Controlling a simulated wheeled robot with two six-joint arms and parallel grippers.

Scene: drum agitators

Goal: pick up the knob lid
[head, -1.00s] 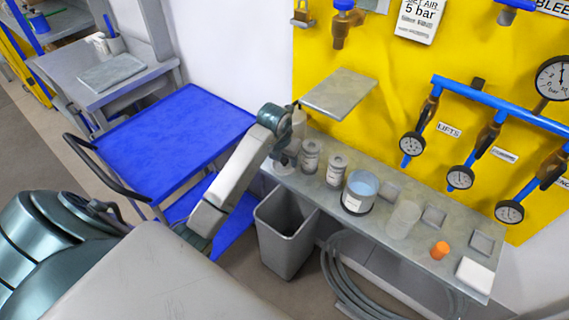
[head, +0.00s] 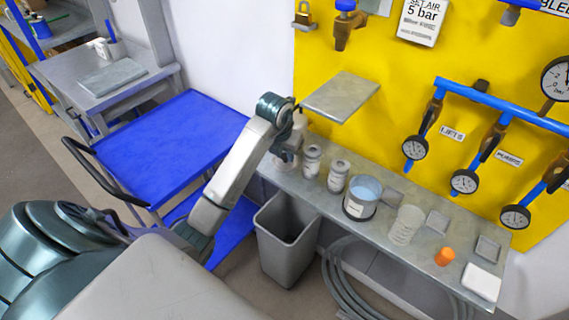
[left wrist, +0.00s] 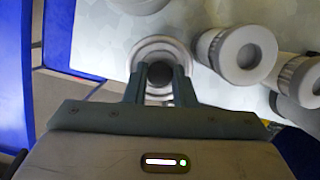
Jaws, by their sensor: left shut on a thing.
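The knob lid (left wrist: 160,49) is a pale round lid with a dark knob (left wrist: 160,73), seen from above in the left wrist view. My left gripper (left wrist: 160,84) has its two fingers closed on either side of the knob. In the head view my left gripper (head: 291,142) is at the left end of the grey bench, and the arm partly hides the lid there. I cannot tell whether the lid is resting on something or clear of it. My right gripper is not in view.
Two pale jars (head: 312,160) (head: 339,176) stand close to the right of the gripper. A container of blue contents (head: 362,194) stands further along the bench (head: 405,254). A grey shelf plate (head: 342,96) juts out above. A bin (head: 287,243) and a blue cart (head: 170,146) are nearby.

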